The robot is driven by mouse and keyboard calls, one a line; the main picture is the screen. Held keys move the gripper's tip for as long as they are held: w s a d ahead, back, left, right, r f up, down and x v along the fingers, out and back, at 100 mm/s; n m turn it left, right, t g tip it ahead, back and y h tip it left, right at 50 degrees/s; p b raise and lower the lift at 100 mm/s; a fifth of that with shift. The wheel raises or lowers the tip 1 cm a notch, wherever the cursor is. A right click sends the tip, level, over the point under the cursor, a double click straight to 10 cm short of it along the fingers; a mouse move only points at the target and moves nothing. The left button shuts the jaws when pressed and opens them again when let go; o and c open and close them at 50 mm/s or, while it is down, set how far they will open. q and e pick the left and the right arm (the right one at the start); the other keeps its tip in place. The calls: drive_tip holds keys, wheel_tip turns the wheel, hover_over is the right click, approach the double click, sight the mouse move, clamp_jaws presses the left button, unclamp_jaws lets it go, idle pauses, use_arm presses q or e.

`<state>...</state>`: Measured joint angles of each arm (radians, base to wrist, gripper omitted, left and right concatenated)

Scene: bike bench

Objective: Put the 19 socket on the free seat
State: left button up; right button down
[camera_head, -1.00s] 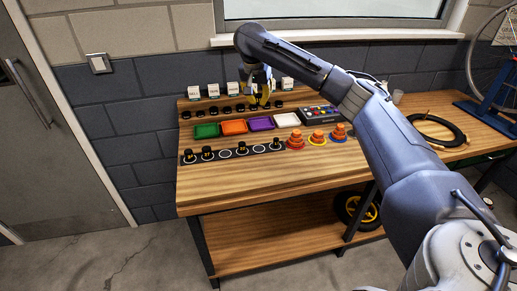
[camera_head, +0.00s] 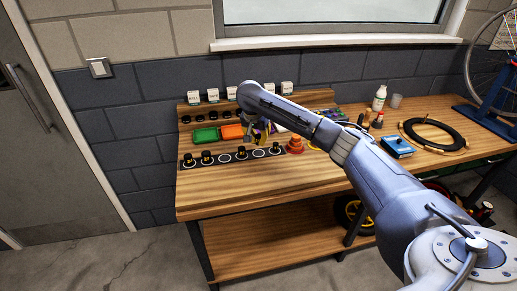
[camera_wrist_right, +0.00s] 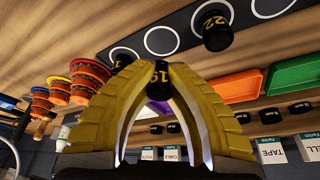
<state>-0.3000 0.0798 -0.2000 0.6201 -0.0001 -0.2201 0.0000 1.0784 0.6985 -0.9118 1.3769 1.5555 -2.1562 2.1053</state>
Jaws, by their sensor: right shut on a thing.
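In the head view the gripper hides most of that socket. The dark seat strip (camera_head: 182,164) lies in front of it, with ringed seats and several black sockets. One empty ring (camera_head: 258,153) lies between the 22 socket (camera_wrist_right: 217,34) and the right-end socket (camera_head: 275,148); it also shows in the wrist view (camera_wrist_right: 160,40). Another empty ring (camera_head: 224,158) lies left of the 22 socket. My left gripper is out of view.
Green (camera_head: 206,135) and orange (camera_head: 232,132) trays stand behind the strip, with more sockets and label cards at the back. Orange stacked cones (camera_head: 295,144) stand right of the strip. The bench front (camera_head: 230,185) is clear.

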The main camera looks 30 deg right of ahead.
sight(258, 153)
drive_tip(key=shift+f, duration=2.25)
drive_tip(key=shift+f, duration=0.1)
drive_tip(key=c, duration=1.7)
unclamp_jaws()
drive_tip(key=v, duration=1.2)
drive_tip(key=shift+w, duration=0.15)
